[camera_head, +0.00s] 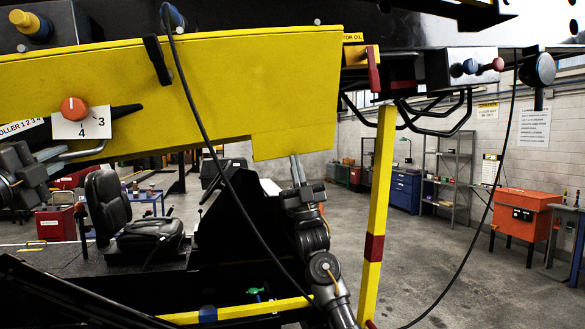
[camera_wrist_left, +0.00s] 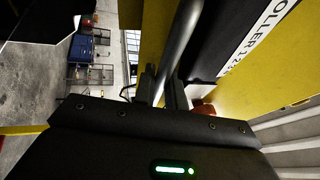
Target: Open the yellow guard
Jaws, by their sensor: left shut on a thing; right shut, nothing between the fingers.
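The yellow guard (camera_head: 260,80) is a wide panel across the upper left of the head view, below a dark beam. A grey metal bar handle (camera_head: 82,151) is at its lower left; it also shows in the left wrist view (camera_wrist_left: 181,38). My left gripper (camera_head: 50,156) is shut on this handle, its fingers (camera_wrist_left: 163,88) around the bar in the wrist view. My right gripper (camera_head: 297,170) is shut and empty, fingers pointing up, just below and right of the guard's lower edge. How far the guard stands open I cannot tell.
An orange knob (camera_head: 74,108) with a numbered plate is near the handle. A black cable (camera_head: 205,130) hangs across the guard. A yellow post (camera_head: 378,200) stands right of my right arm. A black seat (camera_head: 125,220) is below.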

